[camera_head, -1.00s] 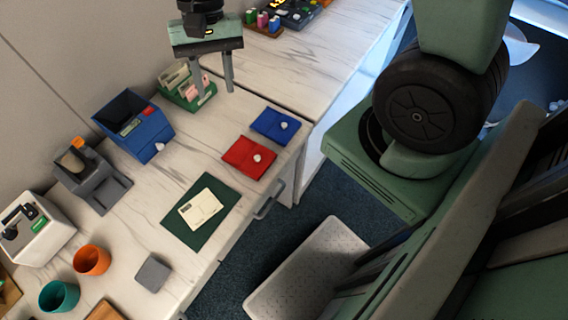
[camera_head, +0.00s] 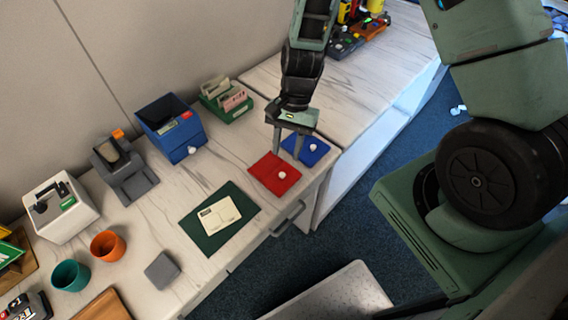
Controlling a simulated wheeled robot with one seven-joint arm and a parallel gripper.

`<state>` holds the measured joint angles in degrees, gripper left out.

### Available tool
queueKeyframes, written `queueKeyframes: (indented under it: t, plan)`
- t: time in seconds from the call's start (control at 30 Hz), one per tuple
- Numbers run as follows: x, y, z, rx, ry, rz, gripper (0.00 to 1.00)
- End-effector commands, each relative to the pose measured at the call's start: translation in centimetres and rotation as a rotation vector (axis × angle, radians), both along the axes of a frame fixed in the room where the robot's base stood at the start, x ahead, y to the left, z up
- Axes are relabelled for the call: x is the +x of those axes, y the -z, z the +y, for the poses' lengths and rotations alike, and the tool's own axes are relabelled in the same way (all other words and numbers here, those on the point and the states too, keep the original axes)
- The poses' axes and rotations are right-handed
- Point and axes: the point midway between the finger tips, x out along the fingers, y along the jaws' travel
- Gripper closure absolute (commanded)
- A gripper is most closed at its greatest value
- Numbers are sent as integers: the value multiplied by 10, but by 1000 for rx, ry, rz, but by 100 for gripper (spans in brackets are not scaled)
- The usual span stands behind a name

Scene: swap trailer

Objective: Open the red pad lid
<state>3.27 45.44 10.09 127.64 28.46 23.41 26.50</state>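The red pad (camera_head: 268,172) lies flat on the marble-patterned counter near its front edge, with a white round knob (camera_head: 282,175) on its lid. The lid looks closed. The blue pad (camera_head: 306,150) with a similar white knob lies just behind it to the right. My gripper (camera_head: 288,155) points down over the gap between the red and blue pads, with its two fingers apart and nothing seen between them. Its fingertips are close to the red pad's far edge; I cannot tell whether they touch. The fingers hide part of the blue pad.
A green mat (camera_head: 208,240) with a cream card lies left of the red pad. A blue bin (camera_head: 172,128) and a green card box (camera_head: 226,100) stand behind. Orange (camera_head: 107,245) and teal (camera_head: 70,276) cups stand at left. A drawer handle (camera_head: 288,218) juts from the counter front.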

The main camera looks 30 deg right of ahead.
Motion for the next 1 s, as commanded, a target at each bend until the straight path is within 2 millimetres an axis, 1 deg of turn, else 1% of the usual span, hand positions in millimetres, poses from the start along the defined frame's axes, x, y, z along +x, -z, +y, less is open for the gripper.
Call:
queueKeyframes:
  t: [0.03,0.1,0.3,0.47,0.73,0.77,0.8,0.87,0.9,1.0]
  plan:
    - [-4,10,3,2,-1,5,63]
    - [-7,21,7,2,1,6,63]
    - [-12,44,14,1,0,2,63]
    - [-14,51,16,0,-1,0,63]
    - [-14,53,17,0,-1,-2,63]
    - [-14,53,17,0,-1,-2,66]
    - [-14,53,17,0,-1,-2,77]
    - [-14,52,17,0,-1,-2,94]
    - [-14,52,17,0,-1,-2,100]
    - [-14,52,17,1,-1,-1,100]
